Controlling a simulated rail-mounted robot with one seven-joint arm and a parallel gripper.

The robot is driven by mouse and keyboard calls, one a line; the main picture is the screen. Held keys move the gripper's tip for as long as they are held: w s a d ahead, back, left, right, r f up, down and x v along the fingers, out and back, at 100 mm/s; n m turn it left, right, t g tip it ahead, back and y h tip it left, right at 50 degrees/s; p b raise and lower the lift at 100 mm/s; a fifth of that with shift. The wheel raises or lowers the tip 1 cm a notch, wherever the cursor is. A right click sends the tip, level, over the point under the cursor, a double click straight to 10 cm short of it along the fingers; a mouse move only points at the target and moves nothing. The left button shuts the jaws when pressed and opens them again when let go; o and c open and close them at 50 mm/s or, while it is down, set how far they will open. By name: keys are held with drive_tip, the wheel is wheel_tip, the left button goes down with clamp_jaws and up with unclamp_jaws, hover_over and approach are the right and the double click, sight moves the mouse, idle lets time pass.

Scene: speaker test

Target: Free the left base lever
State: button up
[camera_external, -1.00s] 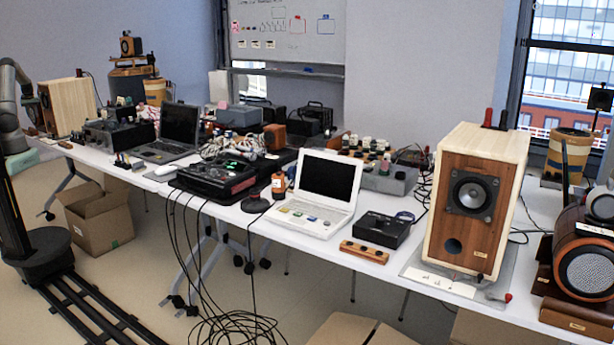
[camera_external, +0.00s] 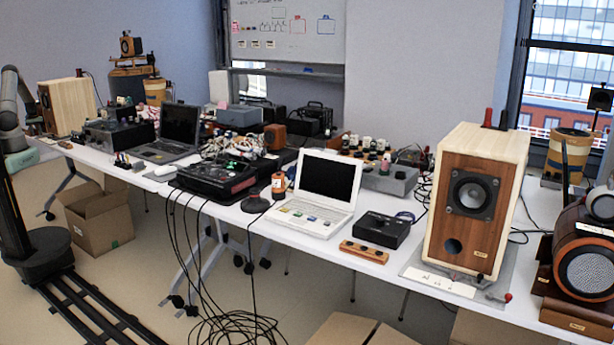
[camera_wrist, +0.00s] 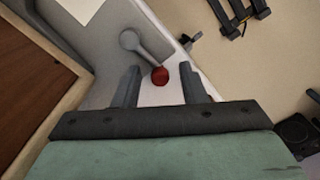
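The lever (camera_wrist: 147,55) shows in the wrist view as a short grey arm running from a round pivot to a red ball knob (camera_wrist: 160,76). It sits on the grey base plate (camera_wrist: 100,92) beside a wooden speaker (camera_wrist: 28,85). My gripper (camera_wrist: 158,80) is open, with the red knob between its fingertips and a gap on each side. I cannot tell how far the knob lies below the fingertips. In the external view, my arm is at the far left beside the left speaker (camera_external: 72,105); the lever is too small to make out there.
A white card (camera_wrist: 82,8) lies on the base plate. The table edge runs close to the lever, with open floor beyond. A second wooden speaker (camera_external: 478,205) stands at the right. A black laptop (camera_external: 178,128), a white laptop (camera_external: 325,185) and other gear crowd the table (camera_external: 300,235).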

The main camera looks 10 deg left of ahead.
clamp_jaws()
drive_tip(key=shift+s+n, duration=0.1)
drive_tip(key=shift+n, duration=0.2)
drive_tip(key=n+b, duration=0.1)
drive_tip(key=s+n, duration=0.1)
drive_tip(key=shift+s+a+f+n+b, duration=0.1)
drive_tip(key=shift+a+f+n+b, duration=0.1)
drive_tip(key=shift+n+b, duration=0.2)
drive_tip(key=n, duration=0.1)
drive_tip(key=s+n+b, duration=0.1)
drive_tip(key=n, duration=0.1)
drive_tip(key=shift+s+r+n, duration=0.1)
drive_tip(key=shift+s+n, duration=0.15)
drive_tip(key=shift+n, duration=0.05)
drive_tip(key=shift+s+d+n, duration=0.25)
drive_tip(key=shift+s+n, duration=0.15)
drive_tip(key=shift+n, duration=0.75)
drive_tip(key=shift+s+d+n, duration=0.25)
drive_tip(key=shift+s+n, duration=0.1)
drive_tip(key=shift+n, duration=0.75)
drive_tip(key=shift+s+d+n, duration=0.25)
drive_tip(key=shift+s+n, duration=0.15)
drive_tip(key=shift+n, duration=0.75)
drive_tip(key=shift+d, duration=0.1)
